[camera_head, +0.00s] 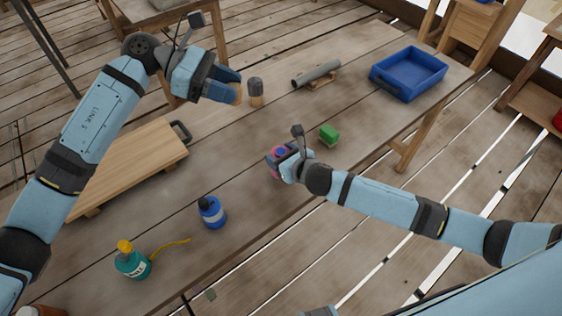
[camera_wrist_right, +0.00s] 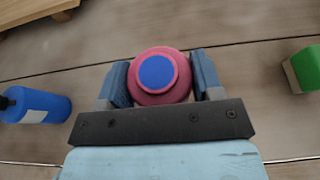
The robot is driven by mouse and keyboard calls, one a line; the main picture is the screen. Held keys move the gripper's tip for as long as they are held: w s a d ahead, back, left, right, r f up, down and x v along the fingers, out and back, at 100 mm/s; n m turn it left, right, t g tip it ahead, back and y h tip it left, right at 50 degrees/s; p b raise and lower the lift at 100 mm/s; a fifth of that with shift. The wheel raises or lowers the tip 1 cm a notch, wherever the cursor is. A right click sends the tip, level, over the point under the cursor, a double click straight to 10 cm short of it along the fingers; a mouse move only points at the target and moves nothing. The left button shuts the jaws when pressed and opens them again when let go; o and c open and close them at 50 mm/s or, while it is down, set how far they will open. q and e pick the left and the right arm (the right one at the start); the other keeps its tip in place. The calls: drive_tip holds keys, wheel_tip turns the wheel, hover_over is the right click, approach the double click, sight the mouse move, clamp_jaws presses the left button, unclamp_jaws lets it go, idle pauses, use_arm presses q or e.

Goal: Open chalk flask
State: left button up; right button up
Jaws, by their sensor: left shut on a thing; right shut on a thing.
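A round pink flask with a blue disc-shaped top (camera_wrist_right: 156,72) sits between the fingers of my right gripper (camera_wrist_right: 160,84), which is shut on it. It also shows in the head view (camera_head: 276,153), partly hidden by the gripper. I cannot tell whether this is the chalk flask, as no label shows. My left gripper (camera_head: 236,91) is over the far part of the table, shut on a small tan thing (camera_head: 238,95), mostly hidden by the fingers. A tan jar with a dark grey top (camera_head: 255,92) stands just to its right.
A green block (camera_head: 329,133) is close to the right gripper. A blue bottle (camera_head: 212,213) and a teal bottle with a yellow cap (camera_head: 132,261) stand at the near side. A grey pipe (camera_head: 316,73), a blue tray (camera_head: 377,80) and a wooden board (camera_head: 125,165) are also there.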

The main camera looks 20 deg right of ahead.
drive_tip(key=shift+f, duration=1.55)
drive_tip(key=shift+f, duration=0.1)
drive_tip(key=o, duration=1.3)
